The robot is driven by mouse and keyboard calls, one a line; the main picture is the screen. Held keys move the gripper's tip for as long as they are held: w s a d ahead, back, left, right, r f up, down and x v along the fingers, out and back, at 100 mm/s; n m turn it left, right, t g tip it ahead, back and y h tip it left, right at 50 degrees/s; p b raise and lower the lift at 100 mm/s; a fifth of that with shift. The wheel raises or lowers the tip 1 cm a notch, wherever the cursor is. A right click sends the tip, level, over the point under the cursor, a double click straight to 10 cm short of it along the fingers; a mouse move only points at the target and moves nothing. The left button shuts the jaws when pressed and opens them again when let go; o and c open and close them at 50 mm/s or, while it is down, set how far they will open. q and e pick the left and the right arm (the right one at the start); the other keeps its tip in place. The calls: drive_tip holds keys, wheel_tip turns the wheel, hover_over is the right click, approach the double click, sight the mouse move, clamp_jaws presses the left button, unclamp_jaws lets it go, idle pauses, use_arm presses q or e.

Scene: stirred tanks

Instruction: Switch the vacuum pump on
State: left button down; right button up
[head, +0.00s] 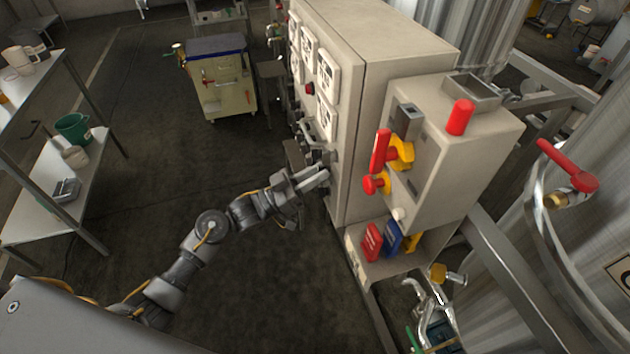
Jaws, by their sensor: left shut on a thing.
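A beige control cabinet (400,45) stands at the centre, with white gauges (328,75) and a row of small dark controls on its left-facing panel. My left gripper (322,174) is at the lower part of that panel. It is shut on a small control there, which its fingers mostly hide; I cannot tell its position or read any label. A red button (309,88) sits higher on the panel. I cannot make out for sure which unit is the vacuum pump. My right gripper is not in view.
A smaller beige box (470,150) with red and yellow handles (381,150) adjoins the cabinet on the right. Below it is a shelf with red and blue items (372,241). Metal tanks stand at right. A shelf rack (50,160) stands left, a tool cart (220,85) behind. The floor between is clear.

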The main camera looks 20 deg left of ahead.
use_arm(q)
drive_tip(key=m+g+h+b, duration=0.1)
drive_tip(key=m+g+b, duration=0.1)
drive_tip(key=m, duration=0.2)
drive_tip(key=m+g+b, duration=0.2)
drive_tip(key=m+b, duration=0.1)
drive_tip(key=m, duration=0.1)
drive_tip(key=m+g+h+b, duration=0.1)
drive_tip(key=m+g+b, duration=0.1)
drive_tip(key=m+b, duration=0.1)
drive_tip(key=shift+w+a+m+h, duration=0.2)
drive_tip(key=shift+m+h, duration=0.1)
drive_tip(key=shift+m, duration=0.3)
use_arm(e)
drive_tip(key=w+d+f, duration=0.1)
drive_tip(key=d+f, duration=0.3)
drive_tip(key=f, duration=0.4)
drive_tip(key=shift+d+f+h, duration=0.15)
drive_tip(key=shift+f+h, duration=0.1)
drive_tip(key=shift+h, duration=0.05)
use_arm(q)
drive_tip(key=c, duration=1.5)
unclamp_jaws()
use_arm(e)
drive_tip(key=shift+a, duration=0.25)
